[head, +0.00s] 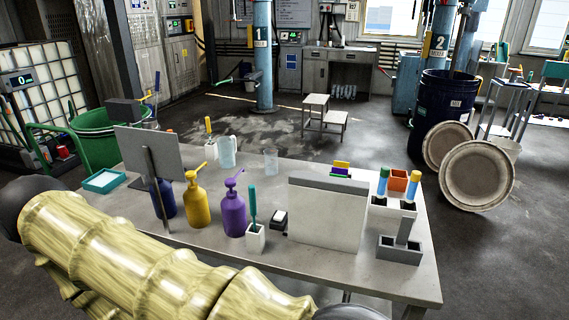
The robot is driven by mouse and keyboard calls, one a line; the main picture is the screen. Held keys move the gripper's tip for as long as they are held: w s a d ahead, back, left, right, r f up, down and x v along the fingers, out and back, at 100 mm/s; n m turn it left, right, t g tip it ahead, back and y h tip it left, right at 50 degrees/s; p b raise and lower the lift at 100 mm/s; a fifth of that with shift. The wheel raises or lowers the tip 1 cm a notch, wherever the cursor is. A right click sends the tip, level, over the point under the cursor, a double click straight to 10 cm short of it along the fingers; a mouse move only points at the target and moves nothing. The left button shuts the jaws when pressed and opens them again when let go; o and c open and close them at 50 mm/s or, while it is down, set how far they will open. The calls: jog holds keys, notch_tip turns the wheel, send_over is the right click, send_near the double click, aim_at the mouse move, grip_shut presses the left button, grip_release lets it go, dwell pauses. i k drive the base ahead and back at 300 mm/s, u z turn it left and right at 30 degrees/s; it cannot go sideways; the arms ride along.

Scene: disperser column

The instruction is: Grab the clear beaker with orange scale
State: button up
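A small clear beaker (271,161) stands upright near the back edge of the grey table (340,265). Its scale markings are too small to tell their colour. To its left stands a larger clear, bluish jug (226,152) with a handle. My arm crosses the lower left of the head view and hides the table's near left part. My gripper is not in view, so whether it is open or shut does not show.
A yellow pump bottle (196,198), a purple pump bottle (233,208) and a grey-white panel (326,213) stand nearer than the beaker. A grey screen (150,152) is at left. Holders with coloured items (395,200) are at right. Free tabletop surrounds the beaker.

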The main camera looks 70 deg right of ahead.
aim_at(269, 160)
jog(key=z, duration=1.55)
